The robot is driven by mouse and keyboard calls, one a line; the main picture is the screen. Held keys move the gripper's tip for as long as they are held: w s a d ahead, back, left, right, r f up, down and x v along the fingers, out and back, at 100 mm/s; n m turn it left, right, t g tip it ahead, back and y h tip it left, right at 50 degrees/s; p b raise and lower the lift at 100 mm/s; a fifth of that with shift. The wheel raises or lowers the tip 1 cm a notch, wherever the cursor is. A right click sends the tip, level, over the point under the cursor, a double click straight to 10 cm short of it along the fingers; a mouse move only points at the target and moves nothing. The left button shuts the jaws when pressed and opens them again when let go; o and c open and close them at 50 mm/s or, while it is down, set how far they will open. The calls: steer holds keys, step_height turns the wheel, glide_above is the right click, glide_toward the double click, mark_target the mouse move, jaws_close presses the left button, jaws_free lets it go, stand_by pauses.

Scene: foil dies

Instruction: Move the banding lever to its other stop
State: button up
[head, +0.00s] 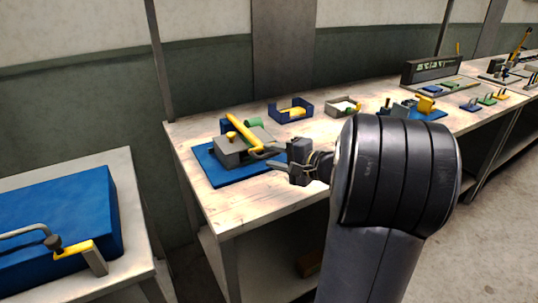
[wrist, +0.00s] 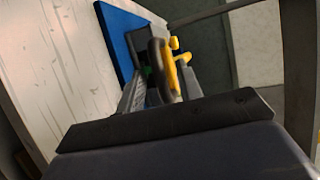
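A machine with a grey block (head: 232,150) stands on a blue base plate (head: 208,168) at the near left corner of the bench. A long yellow lever (head: 244,132) lies slanted across its top, beside a yellow knob (head: 231,135). I take this as the banding lever, though no label shows. The lever (wrist: 172,72) also shows in the wrist view, with a dark rounded bar (wrist: 156,58) beside it. My gripper (head: 272,159) is at the machine's right side, near the lever's lower end. Its fingers (wrist: 160,92) look apart; I see nothing clearly held. Contact cannot be told.
A blue tray (head: 290,110) and a pale tray (head: 343,107) stand behind on the bench. Another blue-based fixture (head: 420,108) is to the right. A separate bench with a blue block (head: 60,220) is at left. Bare wood (head: 230,205) lies in front of the machine.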

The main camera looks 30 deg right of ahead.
steer(key=shift+x, duration=0.9)
steer(key=shift+f, duration=0.1)
jaws_close()
